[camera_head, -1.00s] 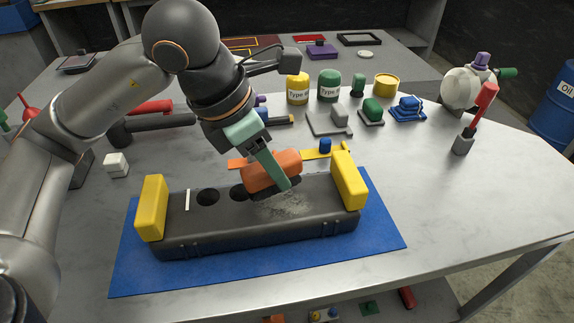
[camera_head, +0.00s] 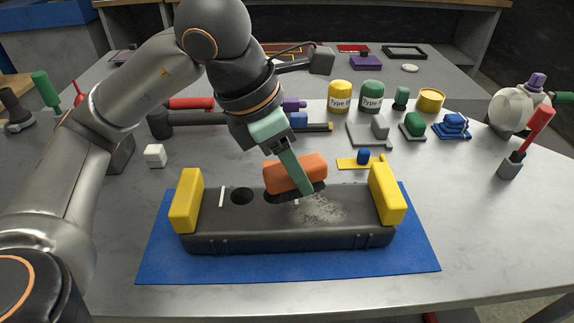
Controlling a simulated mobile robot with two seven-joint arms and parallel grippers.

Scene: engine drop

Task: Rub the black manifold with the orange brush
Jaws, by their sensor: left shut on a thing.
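The black manifold (camera_head: 270,228) lies on a blue mat (camera_head: 420,255), between two yellow end blocks (camera_head: 187,203) (camera_head: 387,195). Its top has dark round holes, thin white marks and a pale, dusty smudge (camera_head: 322,209) on the right half. My left gripper (camera_head: 296,180) is shut on the orange brush (camera_head: 312,171). The brush is over the manifold's top, with its dark bristles down beside the smudge; they look to be at the surface, but I cannot tell if they touch. A green finger hides part of the brush. My right gripper is not in view.
A yellow flat piece with a blue knob (camera_head: 362,158) lies behind the right block. Yellow (camera_head: 340,95) and green (camera_head: 372,96) cans and several small parts stand farther back. A red-handled tool (camera_head: 535,127) stands right. A white cube (camera_head: 155,155) is left. The front right tabletop is clear.

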